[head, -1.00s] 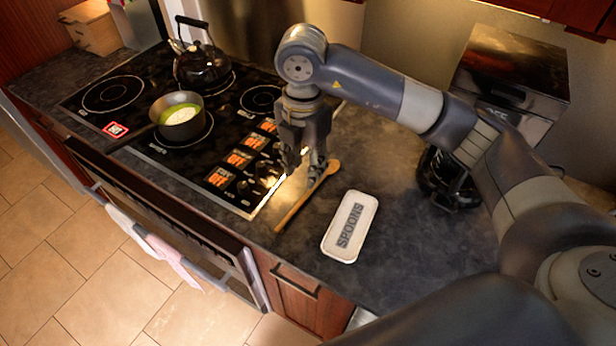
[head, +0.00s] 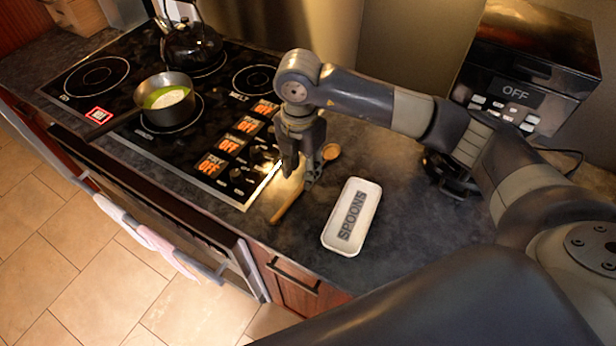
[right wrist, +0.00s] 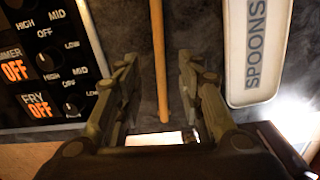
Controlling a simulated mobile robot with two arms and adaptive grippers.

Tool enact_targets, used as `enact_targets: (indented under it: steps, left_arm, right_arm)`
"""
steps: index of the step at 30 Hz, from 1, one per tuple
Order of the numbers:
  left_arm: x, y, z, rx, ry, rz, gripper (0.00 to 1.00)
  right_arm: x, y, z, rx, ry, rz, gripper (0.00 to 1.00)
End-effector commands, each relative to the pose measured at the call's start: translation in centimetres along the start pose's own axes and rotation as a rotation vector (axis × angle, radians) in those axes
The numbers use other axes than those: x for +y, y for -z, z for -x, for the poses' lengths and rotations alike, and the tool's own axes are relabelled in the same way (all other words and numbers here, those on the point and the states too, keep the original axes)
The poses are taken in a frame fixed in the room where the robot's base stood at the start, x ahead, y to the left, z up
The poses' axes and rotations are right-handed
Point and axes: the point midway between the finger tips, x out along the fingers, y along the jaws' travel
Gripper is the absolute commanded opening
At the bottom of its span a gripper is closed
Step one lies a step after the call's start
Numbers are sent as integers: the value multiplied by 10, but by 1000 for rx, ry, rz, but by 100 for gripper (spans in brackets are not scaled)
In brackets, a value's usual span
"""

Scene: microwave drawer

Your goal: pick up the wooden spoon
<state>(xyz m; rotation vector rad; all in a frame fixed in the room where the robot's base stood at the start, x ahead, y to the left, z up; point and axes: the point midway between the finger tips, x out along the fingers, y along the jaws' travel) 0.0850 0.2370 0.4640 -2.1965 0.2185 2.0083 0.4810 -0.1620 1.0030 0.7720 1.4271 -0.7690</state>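The wooden spoon (head: 286,207) lies on the dark countertop between the stove and the spoon rest. Its bowl is toward the back and its handle end toward the front. My right gripper (head: 298,180) is over the spoon's handle, pointing down, and hides part of it. In the right wrist view the gripper (right wrist: 158,75) is open, its two fingers apart on either side of the handle (right wrist: 159,60). I cannot tell how far above the counter the fingertips are. My left gripper is not in view.
A white tray marked SPOONS (head: 328,236) lies just right of the spoon. The stove (head: 75,107) is to the left, with a pan (head: 181,118) of green and white food and a kettle (head: 190,47). A black appliance (head: 535,60) stands at the back right.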

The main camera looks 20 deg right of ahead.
Motion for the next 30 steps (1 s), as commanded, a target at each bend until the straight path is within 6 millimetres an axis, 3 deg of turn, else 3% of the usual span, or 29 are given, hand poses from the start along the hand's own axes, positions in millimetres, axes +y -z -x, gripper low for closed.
enact_targets:
  steps: [5, 9, 18, 23, 30]
  left_arm:
    - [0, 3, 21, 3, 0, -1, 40]
    - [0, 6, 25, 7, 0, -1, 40]
    - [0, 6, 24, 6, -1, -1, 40]
    - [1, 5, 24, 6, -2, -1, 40]
    - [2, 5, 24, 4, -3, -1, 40]
  right_arm:
    - [-2, 5, -22, 2, 8, 0, 35]
    - [-2, 4, -42, 1, 4, -1, 35]
    - [-1, 5, -49, 0, 1, 1, 35]
    - [-1, 5, -49, 0, 2, 1, 1]
    - [-1, 5, -49, 0, 1, 1, 0]
